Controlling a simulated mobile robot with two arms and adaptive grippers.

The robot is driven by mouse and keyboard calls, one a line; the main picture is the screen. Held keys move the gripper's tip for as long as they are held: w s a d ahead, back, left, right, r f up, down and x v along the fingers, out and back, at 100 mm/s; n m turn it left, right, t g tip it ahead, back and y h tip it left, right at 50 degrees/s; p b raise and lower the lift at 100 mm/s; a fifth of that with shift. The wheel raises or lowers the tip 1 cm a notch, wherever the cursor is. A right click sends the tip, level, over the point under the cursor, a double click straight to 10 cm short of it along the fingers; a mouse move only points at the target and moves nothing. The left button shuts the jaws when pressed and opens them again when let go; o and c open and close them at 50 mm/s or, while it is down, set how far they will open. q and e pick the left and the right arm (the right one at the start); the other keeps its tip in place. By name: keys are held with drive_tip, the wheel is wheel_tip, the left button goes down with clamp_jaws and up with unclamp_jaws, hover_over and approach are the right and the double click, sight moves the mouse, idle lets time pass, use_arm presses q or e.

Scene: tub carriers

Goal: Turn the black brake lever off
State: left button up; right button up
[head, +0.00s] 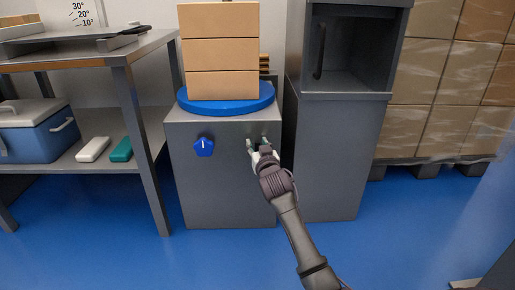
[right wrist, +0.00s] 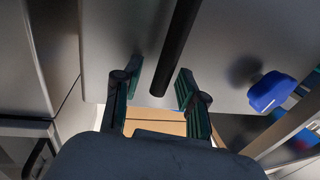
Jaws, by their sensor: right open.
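The black brake lever (right wrist: 178,45) shows in the right wrist view as a dark round bar against the grey cabinet front. It comes in from the top edge, slightly tilted, and its end lies between the fingers of my right gripper (right wrist: 156,92). The fingers stand apart on either side, with a gap visible to each. In the head view my right gripper (head: 257,146) is at the cabinet's front, right of the blue knob (head: 204,147); it mostly hides the lever there. The knob also shows in the right wrist view (right wrist: 271,92). My left gripper is out of view.
The grey cabinet (head: 221,199) carries a blue round turntable (head: 226,104) with stacked cardboard boxes (head: 222,54). A metal table (head: 138,130) stands to its left, and a tall grey cabinet (head: 333,150) close to its right. The blue floor in front is clear.

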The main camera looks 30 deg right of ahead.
clamp_jaws()
drive_tip(key=shift+a, duration=0.1)
idle(0.3)
